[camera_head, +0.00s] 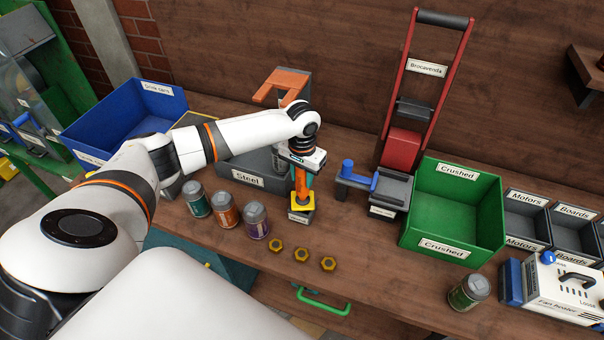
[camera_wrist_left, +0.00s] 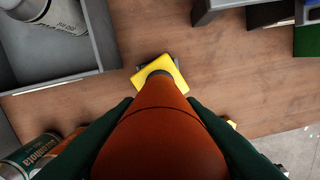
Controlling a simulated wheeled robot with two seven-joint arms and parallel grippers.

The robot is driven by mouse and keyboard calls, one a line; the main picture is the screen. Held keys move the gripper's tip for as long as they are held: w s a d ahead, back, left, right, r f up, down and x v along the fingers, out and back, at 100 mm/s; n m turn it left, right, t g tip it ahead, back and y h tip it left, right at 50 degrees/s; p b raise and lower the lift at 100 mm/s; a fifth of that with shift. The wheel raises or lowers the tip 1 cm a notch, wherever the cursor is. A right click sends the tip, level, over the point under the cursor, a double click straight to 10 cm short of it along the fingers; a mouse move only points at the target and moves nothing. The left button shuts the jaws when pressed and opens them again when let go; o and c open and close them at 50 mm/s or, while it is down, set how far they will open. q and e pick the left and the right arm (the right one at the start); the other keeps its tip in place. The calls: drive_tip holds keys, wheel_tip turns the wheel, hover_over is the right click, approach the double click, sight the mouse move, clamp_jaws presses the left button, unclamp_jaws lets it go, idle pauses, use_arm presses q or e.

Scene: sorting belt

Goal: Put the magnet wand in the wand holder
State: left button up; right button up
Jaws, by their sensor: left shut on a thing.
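The magnet wand (camera_head: 301,184) is orange, upright, with a yellow foot; it also fills the middle of the left wrist view (camera_wrist_left: 165,135). My left gripper (camera_head: 302,172) is shut on its orange handle, with dark green fingers on both sides in the wrist view. The yellow foot is directly over a small grey labelled block (camera_head: 299,217), which looks like the wand holder; its label is too small to read. I cannot tell whether the foot is seated in it or just above. The block is mostly hidden in the wrist view. My right gripper is not in view.
The grey Steel bin (camera_head: 248,179) with a can stands behind left, near an orange forked bracket (camera_head: 283,82). Several cans (camera_head: 226,210) stand left. Brass nuts (camera_head: 302,254) lie in front. Right are a can crusher (camera_head: 385,185) and the green Crushed bin (camera_head: 450,205).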

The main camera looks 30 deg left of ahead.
use_arm(q)
drive_tip(key=shift+s+d+f, duration=0.1)
drive_tip(key=shift+s+f, duration=0.15)
drive_tip(key=shift+f, duration=0.2)
drive_tip(key=o, duration=0.8)
drive_tip(key=shift+f, duration=0.1)
drive_tip(key=shift+o, duration=1.4)
drive_tip(key=shift+w+f, duration=0.1)
drive_tip(key=shift+w, duration=0.2)
drive_tip(key=shift+r, duration=0.4)
wheel_tip(320, 180, up, 13)
drive_tip(key=b, duration=0.3)
drive_tip(key=shift+f, duration=0.1)
